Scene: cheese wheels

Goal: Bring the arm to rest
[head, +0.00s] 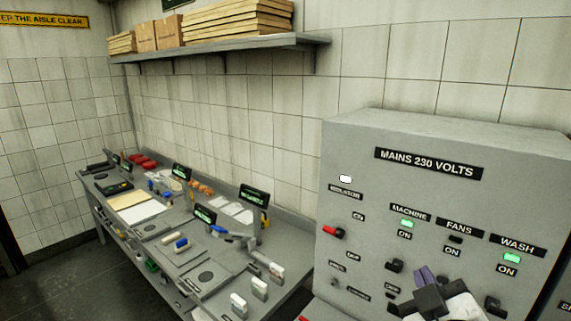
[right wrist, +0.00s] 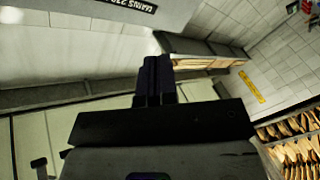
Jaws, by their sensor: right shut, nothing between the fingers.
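My right gripper (head: 428,281) is at the lower right of the head view, in front of the grey mains panel (head: 450,132). Its dark fingers are together with nothing between them. In the right wrist view the closed fingers (right wrist: 154,80) point up the picture, with the panel's underside-tilted label near the top. I cannot tell from these frames whether the gripper touches the panel. My left gripper is in neither view.
The panel carries a red-handled switch (head: 333,232), black knobs (head: 395,265) and lit green lamps (head: 511,257). A grey workbench (head: 215,255) with several small items and signs runs along the wall. A shelf (head: 220,47) above it holds boxes. Dark floor (head: 90,280) lies clear at the lower left.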

